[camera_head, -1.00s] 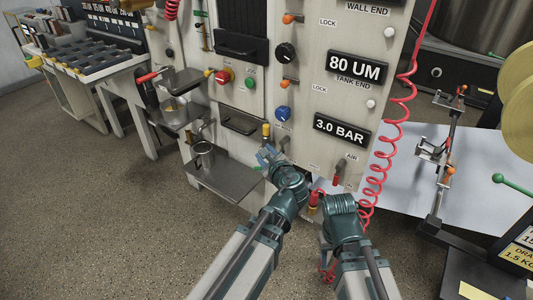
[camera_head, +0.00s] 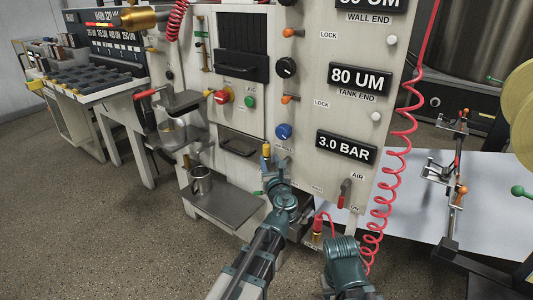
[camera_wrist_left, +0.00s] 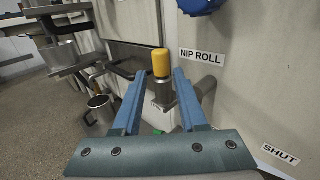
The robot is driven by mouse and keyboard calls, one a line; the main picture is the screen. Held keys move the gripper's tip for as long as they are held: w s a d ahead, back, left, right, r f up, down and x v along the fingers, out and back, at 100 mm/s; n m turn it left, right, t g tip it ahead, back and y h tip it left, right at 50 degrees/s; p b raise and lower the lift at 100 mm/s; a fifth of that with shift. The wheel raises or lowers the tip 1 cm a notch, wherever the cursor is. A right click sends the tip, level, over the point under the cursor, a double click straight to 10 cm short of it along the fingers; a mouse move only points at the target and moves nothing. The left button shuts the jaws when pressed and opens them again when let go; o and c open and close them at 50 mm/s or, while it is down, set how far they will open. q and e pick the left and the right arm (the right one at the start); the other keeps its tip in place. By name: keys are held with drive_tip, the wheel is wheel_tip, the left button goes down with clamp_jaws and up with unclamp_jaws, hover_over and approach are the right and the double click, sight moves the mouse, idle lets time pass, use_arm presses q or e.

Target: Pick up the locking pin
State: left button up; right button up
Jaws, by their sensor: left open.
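A pin with a yellow cap and a metal body, which looks like the locking pin (camera_head: 266,150), stands upright at the machine's front panel. In the left wrist view the pin (camera_wrist_left: 160,64) is beside the NIP ROLL label. My left gripper (camera_head: 268,175) is at the pin. In the left wrist view its blue fingers (camera_wrist_left: 158,80) are open, with one on each side of the metal body. I cannot tell whether they touch it. My right arm's teal wrist shows at the bottom of the head view, but its fingers do not show.
The machine panel (camera_head: 310,150) stands close in front, with a blue knob (camera_head: 283,131) above the pin. A shelf (camera_head: 226,206) with a metal cup (camera_head: 200,180) is to the left. A coiled red hose (camera_head: 386,205) hangs at the right. A red air lever (camera_head: 344,193) is nearby.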

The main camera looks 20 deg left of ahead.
sight(267, 152)
use_arm(q)
drive_tip(key=shift+f+x, duration=0.1)
drive_tip(key=shift+x, duration=1.85)
drive_tip(key=shift+f+x, duration=0.15)
drive_tip(key=shift+x, duration=1.8)
drive_tip(key=shift+s+d, duration=0.1)
clamp_jaws()
